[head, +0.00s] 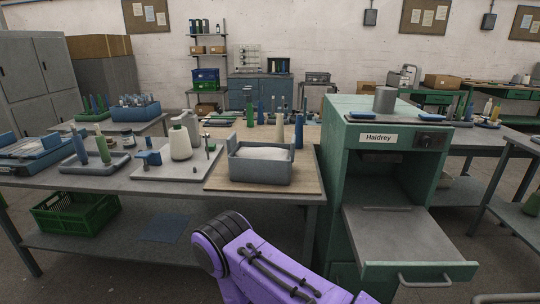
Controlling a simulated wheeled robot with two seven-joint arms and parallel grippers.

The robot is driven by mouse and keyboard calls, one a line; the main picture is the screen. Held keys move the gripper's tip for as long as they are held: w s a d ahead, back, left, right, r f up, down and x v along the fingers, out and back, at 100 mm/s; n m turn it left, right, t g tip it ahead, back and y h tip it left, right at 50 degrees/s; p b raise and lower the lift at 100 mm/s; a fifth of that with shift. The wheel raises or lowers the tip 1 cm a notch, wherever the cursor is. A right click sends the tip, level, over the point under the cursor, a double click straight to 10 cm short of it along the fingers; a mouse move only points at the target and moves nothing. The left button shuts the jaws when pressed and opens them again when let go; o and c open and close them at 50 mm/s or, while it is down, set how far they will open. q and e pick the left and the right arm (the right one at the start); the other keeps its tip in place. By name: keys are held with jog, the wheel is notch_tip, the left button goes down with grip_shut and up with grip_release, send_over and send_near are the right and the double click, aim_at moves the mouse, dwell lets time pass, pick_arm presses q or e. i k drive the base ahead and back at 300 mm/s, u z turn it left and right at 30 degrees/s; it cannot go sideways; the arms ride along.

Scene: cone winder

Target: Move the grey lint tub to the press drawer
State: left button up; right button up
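The grey lint tub (261,172) stands upright on a wooden board at the right end of the near table and holds white lint. The press (388,122) is a green cabinet labelled Haldrey, standing just right of that table. Its drawer (398,243) is pulled out toward me, with a bare grey floor and a handle on its front; I see nothing in it. A purple link of one of my arms shows at the bottom middle, below the table's front edge. Neither gripper shows.
A grey cylinder (384,100) stands on the press. A green crate (75,213) sits on the table's lower shelf. Space above the drawer is clear.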

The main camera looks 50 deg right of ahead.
aim_at(398, 231)
jog(key=z, duration=0.7)
jog(key=i, duration=1.2)
jog(key=z, duration=0.8)
